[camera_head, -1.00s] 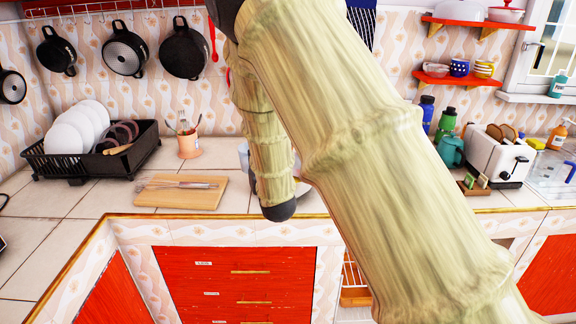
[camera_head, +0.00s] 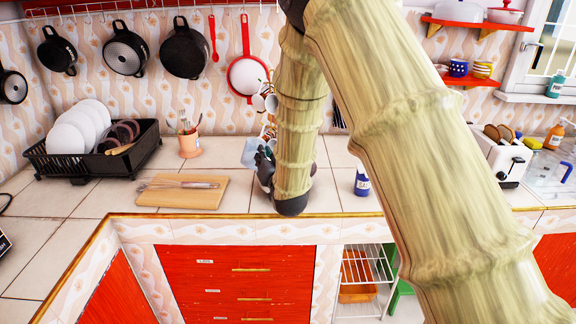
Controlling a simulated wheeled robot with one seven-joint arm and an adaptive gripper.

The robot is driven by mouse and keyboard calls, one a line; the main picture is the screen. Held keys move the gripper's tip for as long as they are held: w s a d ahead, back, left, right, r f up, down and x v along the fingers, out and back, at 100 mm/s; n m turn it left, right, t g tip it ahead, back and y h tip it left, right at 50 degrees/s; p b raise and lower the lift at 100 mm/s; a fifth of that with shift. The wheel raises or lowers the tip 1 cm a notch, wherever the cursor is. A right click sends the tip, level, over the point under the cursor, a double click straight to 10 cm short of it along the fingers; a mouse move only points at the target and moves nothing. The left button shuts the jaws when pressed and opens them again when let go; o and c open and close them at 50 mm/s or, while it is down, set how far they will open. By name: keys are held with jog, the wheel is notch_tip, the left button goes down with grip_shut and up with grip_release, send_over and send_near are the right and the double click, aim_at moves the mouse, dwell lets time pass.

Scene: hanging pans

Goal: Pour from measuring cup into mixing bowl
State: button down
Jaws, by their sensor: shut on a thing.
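A pale blue, see-through measuring cup (camera_head: 250,153) is in the head view, left of my forearm and above the counter. My dark gripper (camera_head: 262,166) is beside it and shut on it, partly hidden by my arm. The cup's contents and exact tilt are too small to tell. The mixing bowl cannot be made out; my arm covers much of the counter's middle.
A cutting board (camera_head: 182,191) with a whisk lies left of the gripper. A utensil cup (camera_head: 189,143) and black dish rack (camera_head: 90,160) stand farther left. A toaster (camera_head: 502,160) is at the right.

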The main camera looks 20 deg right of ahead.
jog(key=d+m, duration=0.1)
jog(key=m, duration=0.1)
jog(key=d+f+m+p, duration=0.1)
jog(key=d+m, duration=0.1)
jog(key=shift+w+d+f+m, duration=0.1)
jog(key=shift+w+d+m, duration=0.1)
jog(key=shift+m, duration=0.2)
jog(key=shift+d+f+m+p, duration=0.1)
jog(key=shift+f+m+p, duration=0.2)
jog(key=shift+m, duration=0.2)
jog(key=shift+d+r+m, duration=0.1)
jog(key=shift+m, duration=0.3)
jog(key=shift+d+r+m+p, duration=0.15)
jog(key=shift+m+p, duration=0.35)
dwell(0.5)
jog(key=shift+d+f+m, duration=0.25)
jog(key=shift+f+m, duration=0.35)
jog(key=shift+m, duration=0.2)
dwell(0.4)
jog(key=shift+d+f+m, duration=0.3)
jog(key=shift+d+m, duration=0.15)
jog(key=shift+d, duration=0.05)
jog(key=shift+d+f+m, duration=0.3)
jog(key=shift+d+m, duration=0.15)
jog(key=shift+d, duration=0.05)
jog(key=shift+d+m, duration=0.3)
jog(key=shift+m, duration=0.5)
